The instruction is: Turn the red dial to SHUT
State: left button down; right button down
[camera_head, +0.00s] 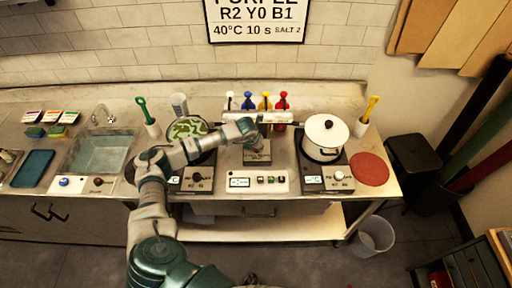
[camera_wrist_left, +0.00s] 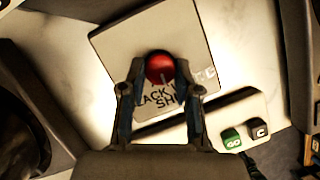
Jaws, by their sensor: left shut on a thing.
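The red dial (camera_wrist_left: 160,67) is a round red knob on a square, light grey plate (camera_wrist_left: 185,35) in the left wrist view. Lettering on the plate, partly hidden, reads like "LACK" and "SH". A pale mark shows on the dial's lower side, towards the lettering. My left gripper (camera_wrist_left: 160,72) is shut on the dial, one finger on each side. In the head view my left gripper (camera_head: 256,142) is over the plate (camera_head: 257,157) and mostly hides the dial. My right gripper is not in view.
A panel with buttons (camera_head: 257,181) lies in front of the plate. Coloured bottles (camera_head: 266,102) stand behind it. A pan (camera_head: 188,128) with green contents is at the left, a lidded white pot (camera_head: 325,137) at the right, near a red round mat (camera_head: 369,169).

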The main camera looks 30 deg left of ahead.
pick_arm(q)
jog(key=shift+a+r+n, duration=0.1)
jog(key=shift+n, duration=0.2)
dwell(0.4)
jog(key=c, duration=0.8)
grip_release()
jog(key=v, duration=1.1)
jog(key=shift+s+r, duration=0.1)
jog(key=shift+r, duration=0.15)
